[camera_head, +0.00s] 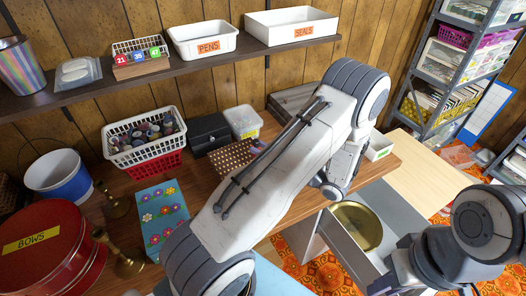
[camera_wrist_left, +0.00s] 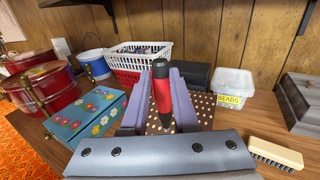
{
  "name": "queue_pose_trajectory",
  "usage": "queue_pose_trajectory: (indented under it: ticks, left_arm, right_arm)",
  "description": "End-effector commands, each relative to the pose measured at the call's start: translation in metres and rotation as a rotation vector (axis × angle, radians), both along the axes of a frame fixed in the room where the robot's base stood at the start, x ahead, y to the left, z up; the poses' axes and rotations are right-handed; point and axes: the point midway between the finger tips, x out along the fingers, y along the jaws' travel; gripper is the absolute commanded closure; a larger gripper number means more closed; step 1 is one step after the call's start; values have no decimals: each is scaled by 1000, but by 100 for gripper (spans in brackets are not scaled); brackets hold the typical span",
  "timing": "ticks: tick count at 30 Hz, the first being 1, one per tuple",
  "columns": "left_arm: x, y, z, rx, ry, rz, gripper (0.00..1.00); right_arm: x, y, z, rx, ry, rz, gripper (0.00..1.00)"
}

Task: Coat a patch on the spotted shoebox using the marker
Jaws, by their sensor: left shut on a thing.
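The spotted shoebox, brown with pale dots, shows in the head view (camera_head: 232,157), partly behind my left arm. In the left wrist view (camera_wrist_left: 204,112) it lies behind and below the fingers. My left gripper (camera_wrist_left: 161,92) has its purple fingers shut on the marker (camera_wrist_left: 162,92), a red barrel with black ends. The marker stands roughly upright, its narrow end down in front of the box; I cannot tell whether it touches the lid. In the head view my left arm mostly hides this gripper. No coated patch can be made out.
A flowered blue box (camera_head: 162,215), a white basket (camera_head: 145,140), a dark box (camera_head: 210,133) and a beads tub (camera_head: 243,121) stand close around the shoebox. A brush (camera_wrist_left: 275,152) lies to the right. Brass candlesticks (camera_head: 127,264) and a red bows tin (camera_head: 50,250) are left.

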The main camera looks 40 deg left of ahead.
Motion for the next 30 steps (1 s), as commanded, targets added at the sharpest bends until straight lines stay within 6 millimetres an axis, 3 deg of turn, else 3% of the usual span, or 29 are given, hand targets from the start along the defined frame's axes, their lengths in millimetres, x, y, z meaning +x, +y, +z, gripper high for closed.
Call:
queue_pose_trajectory:
  ticks: [13, 30]
  left_arm:
    - [4, -7, 43, 0, -1, -11, 100]
    - [4, -7, 44, 0, -1, -12, 100]
  right_arm:
    - [0, 0, 36, 0, 0, -1, 76]
    - [0, 0, 37, 0, 0, -1, 76]
